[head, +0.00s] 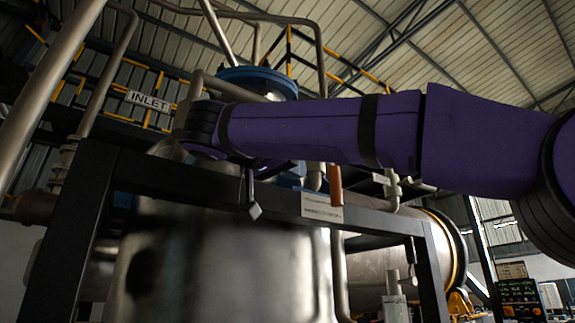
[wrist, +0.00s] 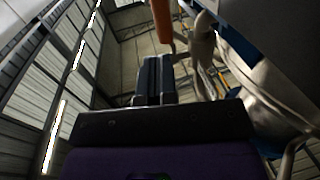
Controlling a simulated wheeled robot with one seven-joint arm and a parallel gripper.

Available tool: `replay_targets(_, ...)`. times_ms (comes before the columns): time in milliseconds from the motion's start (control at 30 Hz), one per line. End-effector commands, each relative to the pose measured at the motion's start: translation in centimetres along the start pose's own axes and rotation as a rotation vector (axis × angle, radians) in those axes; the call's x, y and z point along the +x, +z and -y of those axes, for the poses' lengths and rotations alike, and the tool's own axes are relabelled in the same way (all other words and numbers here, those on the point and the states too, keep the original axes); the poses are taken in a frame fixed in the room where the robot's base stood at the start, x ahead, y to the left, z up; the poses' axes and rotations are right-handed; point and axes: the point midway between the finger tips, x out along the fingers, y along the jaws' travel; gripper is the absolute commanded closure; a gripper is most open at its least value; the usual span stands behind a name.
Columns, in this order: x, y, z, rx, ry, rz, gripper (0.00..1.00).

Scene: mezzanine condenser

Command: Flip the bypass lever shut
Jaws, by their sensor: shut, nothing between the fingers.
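The bypass lever appears to be the orange handle (head: 336,185) hanging down just under my purple arm in the head view, beside a white label plate (head: 321,208). Its upper end is hidden behind my arm. In the wrist view the orange handle (wrist: 163,24) shows at the top centre, just beyond my fingertips and roughly in line with them. My gripper (wrist: 155,62) is shut and empty, its two dark fingers side by side. I cannot tell whether they touch the handle. In the head view my gripper is mostly hidden behind my arm.
A dark frame (head: 150,172) crosses in front of a metal vessel (head: 220,265). A small tag (head: 254,211) hangs from the frame. A grey pipe (wrist: 204,42) is close to the right of the fingers. An INLET sign (head: 148,100) is at upper left. Open space lies left in the wrist view.

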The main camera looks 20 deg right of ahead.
Motion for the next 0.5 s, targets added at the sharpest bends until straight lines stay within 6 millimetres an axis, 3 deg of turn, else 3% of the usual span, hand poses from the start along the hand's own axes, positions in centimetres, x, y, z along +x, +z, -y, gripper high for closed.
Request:
replay_targets(300, 5.9, 0.0, -0.1, -0.001, 0.002, 0.001, 1.00)
replay_targets(500, 8.5, 0.1, 0.0, -0.002, 0.000, 0.000, 1.00)
